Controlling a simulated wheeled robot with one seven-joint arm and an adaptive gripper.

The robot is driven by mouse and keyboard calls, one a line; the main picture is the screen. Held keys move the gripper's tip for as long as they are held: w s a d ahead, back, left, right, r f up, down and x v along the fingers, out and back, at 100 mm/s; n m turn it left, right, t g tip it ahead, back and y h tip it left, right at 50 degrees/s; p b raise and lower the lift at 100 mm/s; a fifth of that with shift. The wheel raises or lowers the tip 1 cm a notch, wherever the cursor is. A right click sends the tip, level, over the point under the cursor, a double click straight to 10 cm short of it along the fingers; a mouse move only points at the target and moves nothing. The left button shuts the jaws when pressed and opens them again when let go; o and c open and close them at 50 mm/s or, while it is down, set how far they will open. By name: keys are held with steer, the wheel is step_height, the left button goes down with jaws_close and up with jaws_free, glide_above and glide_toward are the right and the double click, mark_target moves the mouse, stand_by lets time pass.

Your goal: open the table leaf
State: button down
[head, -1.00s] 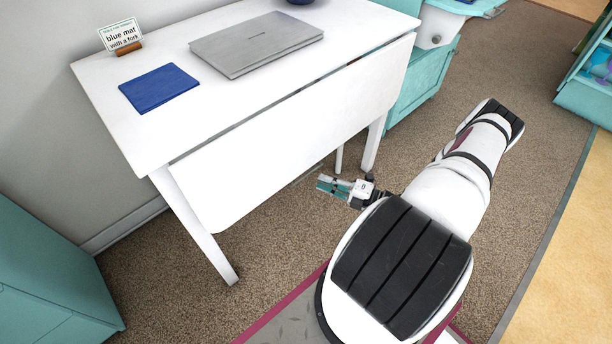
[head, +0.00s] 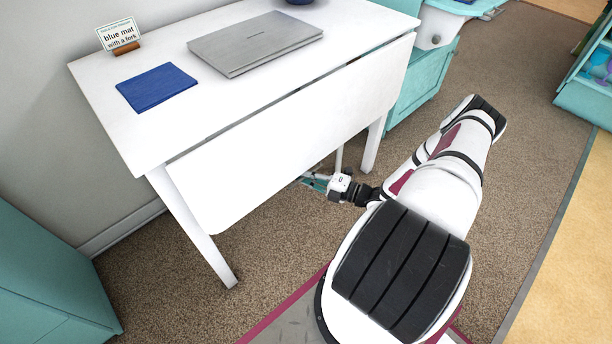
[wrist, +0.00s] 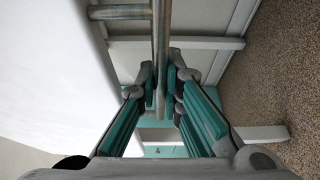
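The white table leaf (head: 275,150) hangs down from the front edge of the white table (head: 215,105). My gripper (head: 312,181) is low by the leaf's bottom edge, towards its right end, with the fingertips partly hidden behind the leaf. In the wrist view the leaf (wrist: 45,65) fills the left side as a pale surface. My two teal-padded fingers (wrist: 164,85) stand apart there. A thin grey metal rod (wrist: 162,35) shows in line with the gap between the fingertips; I cannot tell whether they touch it.
A white table leg (head: 195,225) stands at the left front, another (head: 374,143) at the right. A teal cabinet (head: 424,80) is beside the table. Carpet to the right is free.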

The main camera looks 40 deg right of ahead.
steer(key=shift+s, duration=0.15)
steer(key=s+d+r+m+g+h+p, duration=0.1)
steer(key=s+r+g+p, duration=0.35)
steer(key=s+p, duration=0.5)
steer(key=s+r+m+g+h+p, duration=0.1)
steer(key=s+r+g+p, duration=0.2)
steer(key=s+r+p, duration=0.65)
steer(key=s+r+m+g+p, duration=0.1)
steer(key=s+r+g+p, duration=0.2)
steer(key=r, duration=0.6)
steer(key=s+r+g+p, duration=0.3)
steer(key=s+r+p, duration=0.5)
steer(key=r, duration=0.2)
steer(key=shift+s+d+r+m+h, duration=0.15)
steer(key=shift+s+m+h, duration=0.2)
steer(key=shift+m+h, duration=0.05)
steer(key=c, duration=2)
jaws_free()
steer(key=shift+r, duration=0.1)
